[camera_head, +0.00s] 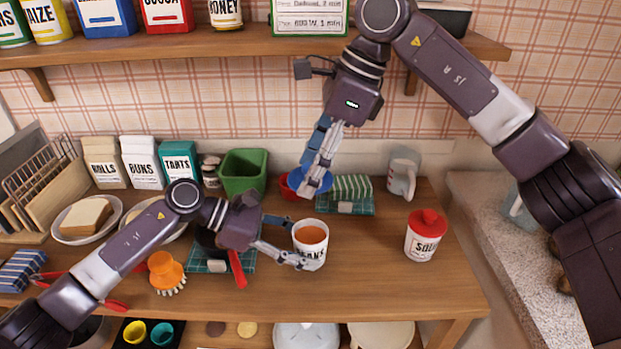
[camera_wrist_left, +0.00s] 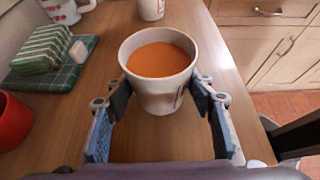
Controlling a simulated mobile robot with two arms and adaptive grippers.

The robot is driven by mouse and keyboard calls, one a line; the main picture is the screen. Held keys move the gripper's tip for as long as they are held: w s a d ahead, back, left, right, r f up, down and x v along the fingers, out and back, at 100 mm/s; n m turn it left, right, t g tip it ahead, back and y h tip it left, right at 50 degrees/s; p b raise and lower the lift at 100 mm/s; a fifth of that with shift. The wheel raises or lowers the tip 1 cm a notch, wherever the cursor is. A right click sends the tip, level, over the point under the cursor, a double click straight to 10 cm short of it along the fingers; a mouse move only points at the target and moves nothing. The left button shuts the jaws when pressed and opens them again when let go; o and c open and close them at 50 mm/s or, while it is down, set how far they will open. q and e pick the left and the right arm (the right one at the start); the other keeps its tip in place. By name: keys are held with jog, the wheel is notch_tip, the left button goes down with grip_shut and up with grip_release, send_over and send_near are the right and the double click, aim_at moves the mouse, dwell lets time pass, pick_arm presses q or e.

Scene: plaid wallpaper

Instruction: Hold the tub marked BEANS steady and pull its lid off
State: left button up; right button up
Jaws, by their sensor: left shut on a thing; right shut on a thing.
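The white tub marked BEANS (camera_head: 311,238) stands upright on the wooden table, open at the top with orange contents showing. It fills the middle of the left wrist view (camera_wrist_left: 160,88). My left gripper (camera_head: 303,245) is shut on the tub, one finger on each side of its body. The lid is apart from the tub's rim. Part of the lid is hidden by the fingers.
A red-lidded tub (camera_head: 420,240) stands to the right. An orange brush (camera_head: 163,268) lies left. The table's front right is clear.

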jog(key=shift+r, duration=0.2)
jog(key=s+d, duration=0.4)
jog(key=d, duration=1.1)
jog(key=s+d, duration=0.4)
jog(key=d, duration=1.1)
jog(key=f, duration=2)
jog(key=shift+w+a+f, duration=0.15)
jog(key=shift+a+f, duration=0.1)
